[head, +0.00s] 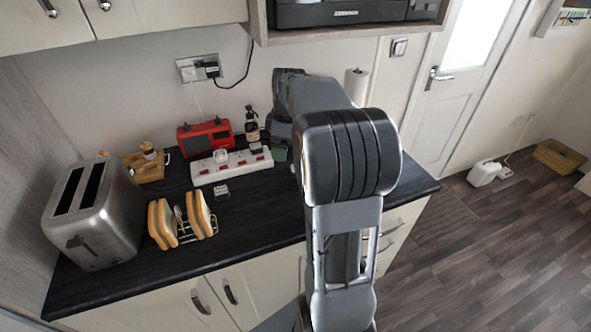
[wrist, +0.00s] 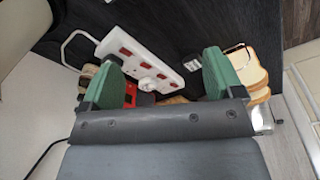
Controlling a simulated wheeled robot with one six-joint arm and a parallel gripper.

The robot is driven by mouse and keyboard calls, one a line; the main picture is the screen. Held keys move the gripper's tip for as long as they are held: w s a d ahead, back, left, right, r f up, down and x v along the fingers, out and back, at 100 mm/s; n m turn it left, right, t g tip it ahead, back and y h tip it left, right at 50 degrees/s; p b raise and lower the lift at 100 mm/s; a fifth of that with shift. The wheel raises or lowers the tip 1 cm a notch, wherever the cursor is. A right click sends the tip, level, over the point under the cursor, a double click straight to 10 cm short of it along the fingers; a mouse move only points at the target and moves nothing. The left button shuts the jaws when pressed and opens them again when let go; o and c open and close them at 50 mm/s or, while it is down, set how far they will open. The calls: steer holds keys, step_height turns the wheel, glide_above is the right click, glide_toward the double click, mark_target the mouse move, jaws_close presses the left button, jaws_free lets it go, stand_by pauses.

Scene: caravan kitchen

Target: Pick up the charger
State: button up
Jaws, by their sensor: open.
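A small white block that looks like the charger (head: 220,156) sits on the white power strip (head: 207,174), which lies on the dark worktop. In the wrist view the white block (wrist: 147,83) shows on the strip (wrist: 128,50), between my two green fingers. My gripper (wrist: 160,55) is open, with nothing held between its fingers. In the head view only a bit of green finger shows beside my arm, to the right of the strip, and the rest is hidden.
A red radio (head: 205,138) and a dark pump bottle (head: 252,126) stand behind the strip. A small grey item (head: 221,190) lies in front. A toast rack with bread (head: 163,222) and a steel toaster (head: 97,214) stand left. A wall socket (head: 199,68) holds a black plug.

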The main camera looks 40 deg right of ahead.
steer(key=w+d+f+n, duration=0.3)
steer(key=d+n, duration=0.1)
steer(key=d, duration=0.5)
steer(key=shift+g+y, duration=0.3)
steer(key=shift+y, duration=0.1)
steer(key=f, duration=0.2)
steer(key=f+p, duration=0.1)
steer(key=f, duration=0.4)
steer(key=shift+w+f+p, duration=0.25)
steer(key=shift+f+p, duration=0.05)
steer(key=shift+w+a+f+p, duration=0.1)
steer(key=shift+a+f+p, duration=0.15)
steer(key=shift+f, duration=0.8)
steer(key=shift+w+a+f+p, duration=0.1)
steer(key=shift+f+p, duration=0.3)
steer(key=shift+f, duration=0.6)
steer(key=shift+w+a+f+p, duration=0.1)
steer(key=shift+a+f+p, duration=0.15)
steer(key=shift+f, duration=0.8)
steer(key=shift+c, duration=0.5)
steer(key=c, duration=0.9)
